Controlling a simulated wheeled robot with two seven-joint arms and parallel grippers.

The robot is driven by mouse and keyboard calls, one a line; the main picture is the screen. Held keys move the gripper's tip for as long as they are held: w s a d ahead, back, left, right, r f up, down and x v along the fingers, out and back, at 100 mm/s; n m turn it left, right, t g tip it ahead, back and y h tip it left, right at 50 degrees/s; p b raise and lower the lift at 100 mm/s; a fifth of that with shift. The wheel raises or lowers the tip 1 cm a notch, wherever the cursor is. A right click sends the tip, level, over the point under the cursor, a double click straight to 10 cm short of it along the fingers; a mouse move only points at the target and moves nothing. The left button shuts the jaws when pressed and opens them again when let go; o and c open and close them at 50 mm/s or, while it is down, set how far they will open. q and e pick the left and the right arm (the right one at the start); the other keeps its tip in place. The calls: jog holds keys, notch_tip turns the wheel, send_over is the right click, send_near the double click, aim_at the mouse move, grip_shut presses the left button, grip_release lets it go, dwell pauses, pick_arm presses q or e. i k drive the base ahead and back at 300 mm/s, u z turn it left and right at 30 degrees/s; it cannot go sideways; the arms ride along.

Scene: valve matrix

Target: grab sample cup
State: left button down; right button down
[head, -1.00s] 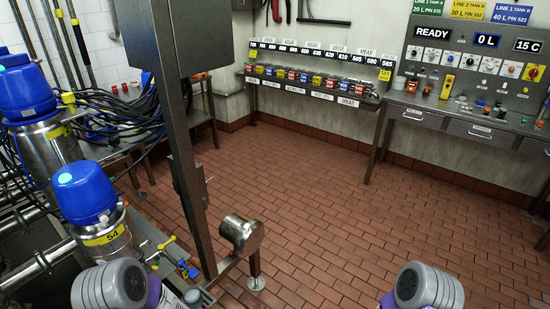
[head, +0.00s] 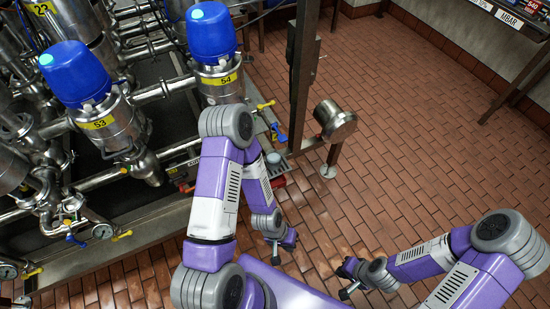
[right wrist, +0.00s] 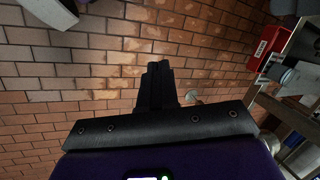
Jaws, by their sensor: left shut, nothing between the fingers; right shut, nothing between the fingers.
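A small container with a pale round top (head: 273,158), possibly the sample cup, stands on a grey ledge beside the valve line in the head view. My left forearm partly blocks the area around it. A similar pale-topped container (right wrist: 287,76) shows at the right of the right wrist view. My left gripper (head: 275,256) is shut and empty, below and apart from the container. My right gripper (head: 347,291) is shut and empty over the floor, farther right; its closed fingers show in the right wrist view (right wrist: 157,72).
A red box (right wrist: 267,48) is beside the container. Blue-capped valves marked 53 (head: 70,75) and 54 (head: 211,35) and steel pipes fill the left. A steel post (head: 302,70) with a round metal cylinder (head: 334,121) stands past the ledge.

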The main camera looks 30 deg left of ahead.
aim_at(273, 156)
jog(key=u, duration=0.45)
jog(key=k, duration=0.55)
jog(key=u, duration=0.75)
jog(key=i, duration=1.3)
jog(key=z, duration=0.6)
